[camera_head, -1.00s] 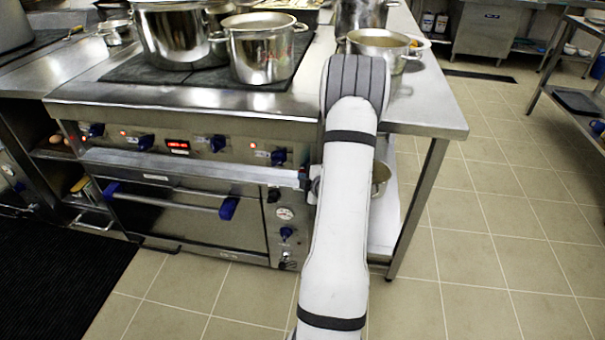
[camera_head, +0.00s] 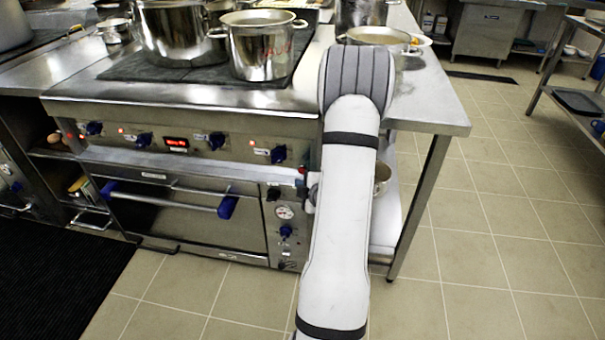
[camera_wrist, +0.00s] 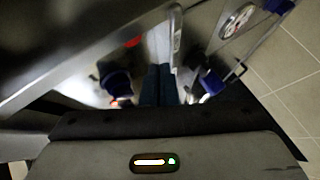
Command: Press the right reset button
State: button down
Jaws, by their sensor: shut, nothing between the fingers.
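The stove's front panel (camera_head: 225,145) carries blue knobs, small red lights and a red display. A small red spot (camera_head: 302,170) shows at the panel's right end, close to my arm. In the wrist view a red spot (camera_wrist: 131,42) lies on the panel, up and left of my fingers; I cannot tell whether it is a reset button or a light. My gripper (camera_wrist: 160,72) is shut and empty, its dark fingers pointing toward the panel. Whether they touch it is unclear. In the head view my arm hides most of the gripper.
A blue knob (camera_wrist: 118,84) sits left of my fingers in the wrist view. A white round gauge (camera_wrist: 236,21) is at upper right. The oven door handle (camera_head: 165,197) sticks out at lower left. Pots (camera_head: 262,45) stand on top. The tiled floor (camera_head: 490,230) at right is clear.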

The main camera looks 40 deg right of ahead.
jog(key=shift+s+a+b, duration=0.35)
jog(key=shift+s+a, duration=0.45)
jog(key=shift+a, duration=0.1)
jog(key=a+r+m+g+p, duration=0.2)
jog(key=a+r+p, duration=0.2)
jog(key=r, duration=0.4)
jog(key=s+a+r+m+g+p, duration=0.1)
jog(key=a+r+m+p, duration=0.1)
jog(key=a+r+p, duration=0.35)
jog(key=a+r+m+g+p, duration=0.2)
jog(key=a+r+p, duration=0.1)
jog(key=r, duration=0.6)
jog(key=s+a+r+m+g+y+p, duration=0.2)
jog(key=s+a+r+m+g+p, duration=0.3)
jog(key=s+a+r, duration=1.1)
jog(key=a+m+p, duration=0.1)
jog(key=p, duration=0.2)
jog(key=shift+s+p, duration=0.3)
jog(key=shift+p, duration=0.1)
jog(key=c, duration=2.2)
grip_release()
jog(key=shift+d, duration=0.1)
